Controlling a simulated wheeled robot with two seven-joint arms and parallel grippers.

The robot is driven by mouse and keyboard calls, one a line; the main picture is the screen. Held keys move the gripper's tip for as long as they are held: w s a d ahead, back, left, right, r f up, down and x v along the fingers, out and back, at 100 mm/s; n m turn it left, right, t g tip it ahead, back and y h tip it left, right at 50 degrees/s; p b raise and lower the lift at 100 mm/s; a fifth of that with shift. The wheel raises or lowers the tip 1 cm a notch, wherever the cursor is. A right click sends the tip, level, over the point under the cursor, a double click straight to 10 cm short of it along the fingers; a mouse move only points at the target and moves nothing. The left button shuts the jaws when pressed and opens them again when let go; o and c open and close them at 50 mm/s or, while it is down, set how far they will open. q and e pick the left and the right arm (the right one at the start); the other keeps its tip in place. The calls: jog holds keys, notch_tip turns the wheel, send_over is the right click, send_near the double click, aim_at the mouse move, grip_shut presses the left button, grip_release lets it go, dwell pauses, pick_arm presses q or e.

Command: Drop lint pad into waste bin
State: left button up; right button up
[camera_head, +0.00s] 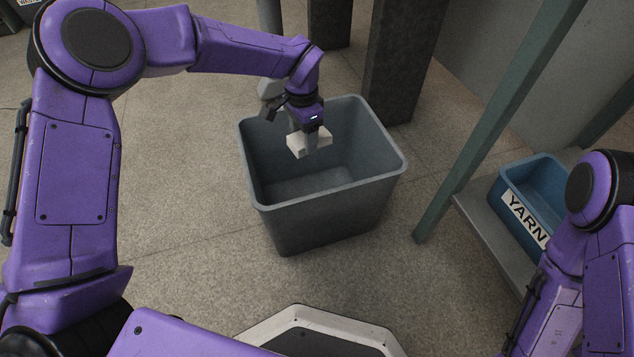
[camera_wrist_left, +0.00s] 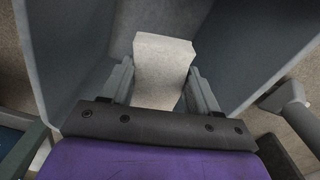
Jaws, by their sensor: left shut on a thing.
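The waste bin (camera_head: 325,220) is a large grey open-topped bin standing on the floor. My left gripper (camera_head: 305,138) is over the bin's opening and is shut on the lint pad (camera_head: 311,145), a pale block. In the left wrist view the lint pad (camera_wrist_left: 162,68) sits between the two fingers of my left gripper (camera_wrist_left: 160,80), with the walls of the bin (camera_wrist_left: 245,50) around it. The bin floor that shows in the head view looks empty. My right gripper is out of view; only part of my right arm shows at the right edge.
A blue bin labelled YARN (camera_head: 540,190) sits on a low grey shelf (camera_head: 490,225) at the right. A green slanted post (camera_head: 490,130) stands between it and the waste bin. Dark pillars (camera_head: 400,60) stand behind the waste bin. The floor left of the bin is clear.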

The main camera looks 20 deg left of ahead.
pick_arm(q)
jog(key=o, duration=1.1)
notch_tip(320, 180, up, 4)
jog(key=shift+f+p, duration=0.1)
jog(key=shift+p, duration=1)
notch_tip(320, 180, up, 3)
jog(key=shift+f+p, duration=0.2)
jog(key=shift+p, duration=0.45)
jog(key=shift+r+p, duration=0.75)
jog(key=shift+r, duration=1.35)
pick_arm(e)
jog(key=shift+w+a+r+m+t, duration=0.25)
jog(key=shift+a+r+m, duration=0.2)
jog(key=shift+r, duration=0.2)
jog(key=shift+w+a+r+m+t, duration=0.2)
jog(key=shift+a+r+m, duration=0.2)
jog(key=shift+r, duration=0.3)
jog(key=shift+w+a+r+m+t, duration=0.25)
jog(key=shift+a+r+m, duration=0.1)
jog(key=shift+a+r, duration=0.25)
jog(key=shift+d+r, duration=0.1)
